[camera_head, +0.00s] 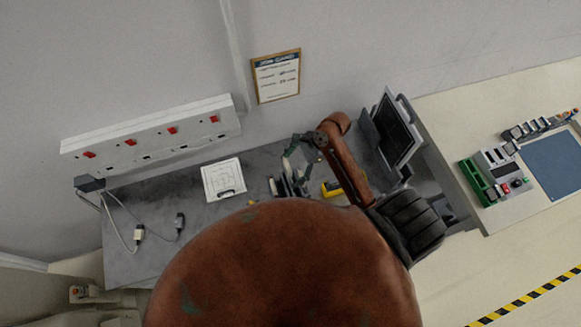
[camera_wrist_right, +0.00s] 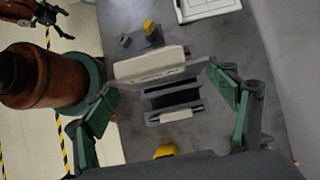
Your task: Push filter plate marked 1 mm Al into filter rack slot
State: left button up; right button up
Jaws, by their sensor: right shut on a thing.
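The filter rack (camera_wrist_right: 172,97) is a dark grey slotted block on the grey bench top; it shows small in the head view (camera_head: 291,187). A pale plate (camera_wrist_right: 150,66) lies across its upper end, between the fingers of my right gripper (camera_wrist_right: 161,78). That gripper is shut on the plate; its marking is too small to read. The right gripper also shows over the rack in the head view (camera_head: 291,165). A second pale piece (camera_wrist_right: 176,116) sits at the rack's lower end. My left gripper (camera_wrist_right: 60,22) is far off at the upper left of the wrist view, empty, fingers apart.
A monitor (camera_head: 394,128) stands farther right. Cables (camera_head: 139,234) lie at the bench's left. A socket strip (camera_head: 150,133) runs along the wall.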

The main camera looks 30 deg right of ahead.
jog(key=shift+w+f, duration=0.2)
jog(key=shift+w, duration=0.05)
jog(key=shift+s+f, duration=0.1)
jog(key=shift+f, duration=2.55)
pick_arm(q)
jog(key=shift+w+f, duration=0.1)
jog(key=shift+f, duration=0.15)
jog(key=shift+w, duration=0.2)
jog(key=shift+w+r, duration=0.15)
jog(key=shift+r, duration=0.15)
jog(key=shift+f, duration=0.2)
pick_arm(e)
jog(key=shift+f, duration=3.65)
